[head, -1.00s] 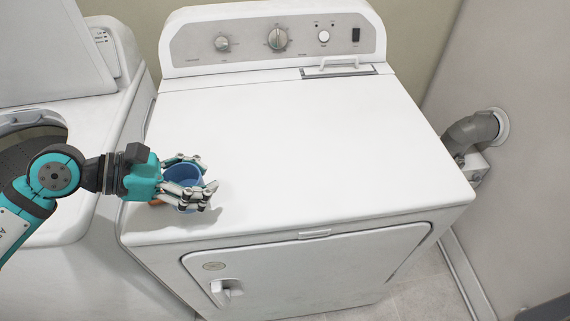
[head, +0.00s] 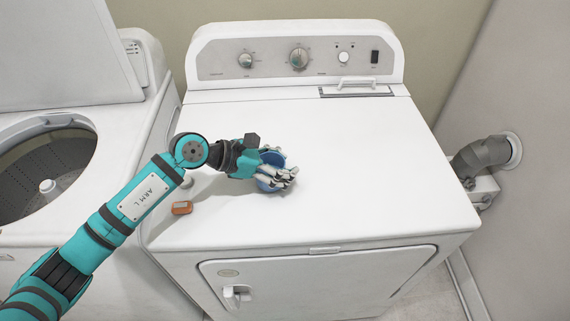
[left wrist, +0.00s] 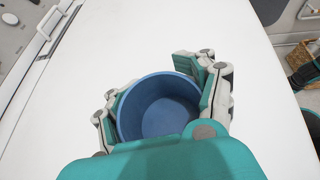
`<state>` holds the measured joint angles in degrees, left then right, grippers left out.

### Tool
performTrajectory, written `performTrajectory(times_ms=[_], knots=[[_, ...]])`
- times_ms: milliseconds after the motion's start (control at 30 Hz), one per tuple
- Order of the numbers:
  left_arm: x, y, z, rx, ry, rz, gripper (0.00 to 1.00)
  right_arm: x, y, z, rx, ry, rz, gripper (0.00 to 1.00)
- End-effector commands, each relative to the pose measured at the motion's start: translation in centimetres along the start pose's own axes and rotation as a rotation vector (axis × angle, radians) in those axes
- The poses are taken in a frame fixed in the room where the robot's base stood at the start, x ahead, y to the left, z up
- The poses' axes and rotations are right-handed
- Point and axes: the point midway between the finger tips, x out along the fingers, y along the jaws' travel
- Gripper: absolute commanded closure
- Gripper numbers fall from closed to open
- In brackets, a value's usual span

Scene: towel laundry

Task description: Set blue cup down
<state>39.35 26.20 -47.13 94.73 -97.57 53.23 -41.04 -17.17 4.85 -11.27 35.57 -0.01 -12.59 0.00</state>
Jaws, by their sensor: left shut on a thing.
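The blue cup (head: 268,184) is upright at the dryer top, left of its middle, between the fingers of my left gripper (head: 283,168). In the left wrist view the round blue cup (left wrist: 160,108) shows its open, empty inside, with the fingers of the gripper (left wrist: 165,85) against its two sides. The gripper is shut on the cup. I cannot tell whether the cup's base touches the dryer top (head: 350,170). My right gripper is not in view.
An open washer (head: 50,235) stands at left. The dryer top is clear right of the cup. A grey vent pipe (head: 482,153) is at right. A wicker basket (left wrist: 301,65) shows in the left wrist view.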

Motion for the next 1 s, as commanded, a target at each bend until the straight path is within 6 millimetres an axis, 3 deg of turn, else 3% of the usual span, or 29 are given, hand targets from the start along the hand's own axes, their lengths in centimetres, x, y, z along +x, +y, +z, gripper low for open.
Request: performTrajectory(times_ms=[467, 500, 800, 1000], knots=[[0.67, 0.05, -1.28, 0.002, -0.002, 0.002, 0.8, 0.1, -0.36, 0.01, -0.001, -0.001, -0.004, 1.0], [0.63, 0.05, -1.2, 0.002, -0.002, 0.002, 0.48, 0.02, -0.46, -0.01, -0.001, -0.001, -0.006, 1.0], [0.59, 0.03, -1.17, 0.001, -0.001, 0.001, 0.08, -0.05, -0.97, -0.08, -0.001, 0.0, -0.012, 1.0], [0.59, 0.03, -1.16, 0.001, -0.001, 0.001, 0.06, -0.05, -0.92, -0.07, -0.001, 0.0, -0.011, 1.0]])
